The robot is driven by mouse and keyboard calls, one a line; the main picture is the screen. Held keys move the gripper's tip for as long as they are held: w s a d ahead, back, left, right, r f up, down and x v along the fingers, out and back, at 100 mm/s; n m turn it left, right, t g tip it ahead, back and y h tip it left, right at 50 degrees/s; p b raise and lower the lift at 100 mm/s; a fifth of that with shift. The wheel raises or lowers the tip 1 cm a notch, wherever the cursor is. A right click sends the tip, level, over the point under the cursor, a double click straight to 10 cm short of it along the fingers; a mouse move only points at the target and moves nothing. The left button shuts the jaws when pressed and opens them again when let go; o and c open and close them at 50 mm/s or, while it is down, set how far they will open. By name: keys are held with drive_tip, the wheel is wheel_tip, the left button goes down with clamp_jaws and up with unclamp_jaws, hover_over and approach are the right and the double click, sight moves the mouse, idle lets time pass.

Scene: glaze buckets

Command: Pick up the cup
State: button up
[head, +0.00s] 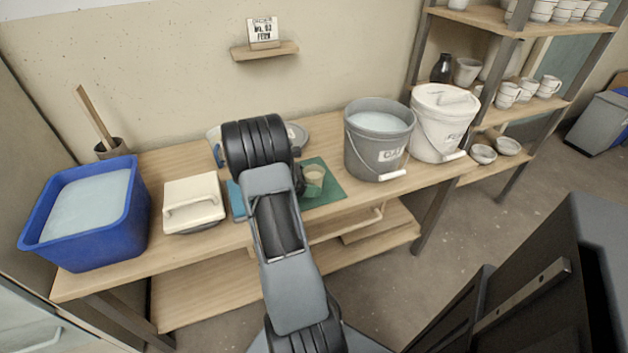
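A small cup (314,174), cream above and greenish below, stands on the green mat (325,194) on the wooden table. My arm reaches over the table from the front, and its links cover the area just left of the cup. A dark part, perhaps of my gripper (299,180), shows close to the cup's left side. My fingertips are mostly hidden behind the arm, so I cannot tell whether they are open or touch the cup.
A grey bucket (378,142) and a white lidded bucket (441,122) stand right of the mat. A blue tub (85,242) and a cream lidded box (193,203) stand left. More cups (508,93) are on the right shelf. A blue item (236,201) lies partly behind my arm.

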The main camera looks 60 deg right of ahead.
drive_tip(key=c, duration=0.9)
drive_tip(key=shift+r, duration=0.1)
